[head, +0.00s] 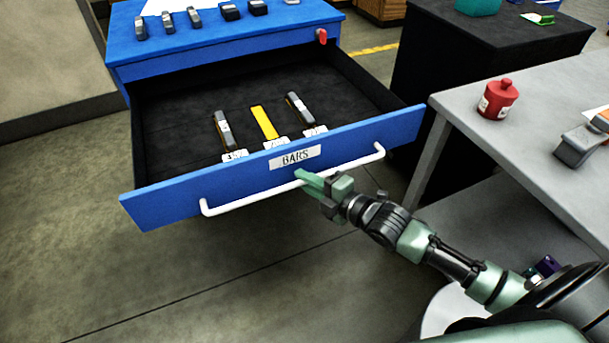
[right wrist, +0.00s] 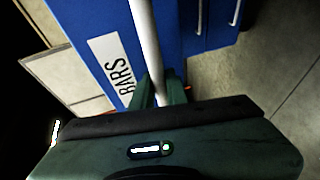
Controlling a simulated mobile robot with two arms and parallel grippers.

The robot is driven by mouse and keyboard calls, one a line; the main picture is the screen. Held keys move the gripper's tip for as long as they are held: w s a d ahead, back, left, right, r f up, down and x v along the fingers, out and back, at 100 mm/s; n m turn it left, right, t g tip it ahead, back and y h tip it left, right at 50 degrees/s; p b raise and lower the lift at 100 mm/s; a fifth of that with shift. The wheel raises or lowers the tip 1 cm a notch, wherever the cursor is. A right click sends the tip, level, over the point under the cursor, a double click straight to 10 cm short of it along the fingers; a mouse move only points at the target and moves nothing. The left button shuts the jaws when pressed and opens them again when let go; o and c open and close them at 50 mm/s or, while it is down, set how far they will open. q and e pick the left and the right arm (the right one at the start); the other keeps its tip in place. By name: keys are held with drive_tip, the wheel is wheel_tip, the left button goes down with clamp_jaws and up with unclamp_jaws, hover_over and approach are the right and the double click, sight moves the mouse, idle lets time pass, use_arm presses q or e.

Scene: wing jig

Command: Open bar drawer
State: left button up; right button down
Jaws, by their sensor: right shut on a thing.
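The blue drawer front (head: 215,180) with a "BARS" label (head: 295,157) stands well out from its blue cabinet (head: 220,45). Inside the drawer lie a yellow bar (head: 264,121) and two grey bars (head: 224,129) and (head: 298,108), each with a white tag by it. My right gripper (head: 310,182) is shut on the white handle (head: 250,199), near its middle. In the right wrist view the handle (right wrist: 145,40) runs down between the green fingers (right wrist: 158,90). My left gripper is not in view.
A grey table (head: 540,90) at the right holds a red container (head: 497,99) and a grey tool (head: 580,145). A black cabinet (head: 440,50) stands behind. The floor at the left is clear.

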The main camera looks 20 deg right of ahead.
idle(0.3)
drive_tip(key=c, duration=1.4)
unclamp_jaws()
